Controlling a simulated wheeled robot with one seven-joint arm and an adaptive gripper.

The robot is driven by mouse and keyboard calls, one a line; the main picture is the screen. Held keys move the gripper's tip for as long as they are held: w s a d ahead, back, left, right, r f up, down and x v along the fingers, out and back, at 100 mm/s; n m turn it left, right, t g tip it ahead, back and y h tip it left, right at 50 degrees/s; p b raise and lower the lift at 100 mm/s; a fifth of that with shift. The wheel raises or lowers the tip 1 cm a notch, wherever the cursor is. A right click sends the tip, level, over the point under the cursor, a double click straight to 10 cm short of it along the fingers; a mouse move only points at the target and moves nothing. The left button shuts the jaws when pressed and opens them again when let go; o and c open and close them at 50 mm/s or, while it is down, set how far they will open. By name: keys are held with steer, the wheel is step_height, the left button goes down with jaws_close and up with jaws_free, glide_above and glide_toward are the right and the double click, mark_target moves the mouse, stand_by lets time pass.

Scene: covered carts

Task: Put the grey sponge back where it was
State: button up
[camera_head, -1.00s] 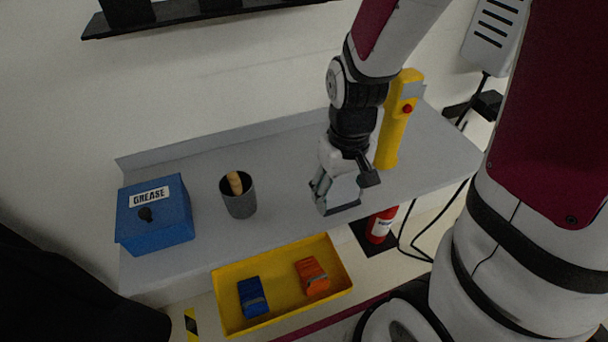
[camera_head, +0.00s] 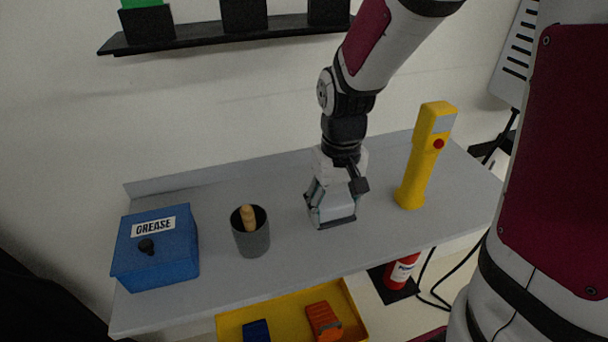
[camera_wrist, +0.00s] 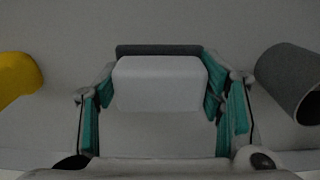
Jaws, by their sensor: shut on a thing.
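The grey sponge (camera_head: 337,208) is a pale grey block with a dark layer along its lower side. My gripper (camera_head: 331,211) is shut on it, above or at the grey bench (camera_head: 285,238), between the cup and the yellow post. I cannot tell whether the sponge touches the bench. In the wrist view the sponge (camera_wrist: 160,85) sits between my teal finger pads, its dark layer at the far side. Parts of its sides are hidden by the fingers.
A blue GREASE box (camera_head: 155,250) and a dark grey cup (camera_head: 252,240) stand left; a yellow post device (camera_head: 425,160) stands right. A yellow tray (camera_head: 350,300) below holds a blue and an orange item. A black shelf (camera_head: 225,35) hangs above.

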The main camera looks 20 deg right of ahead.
mark_target(328, 212)
steer(key=shift+w+a+f, duration=0.1)
steer(key=shift+w+a, duration=0.1)
steer(key=shift+w, duration=0.75)
steer(key=shift+f, duration=1.75)
steer(key=shift+f, duration=0.2)
steer(key=o, duration=1.2)
steer(key=shift+r, duration=0.1)
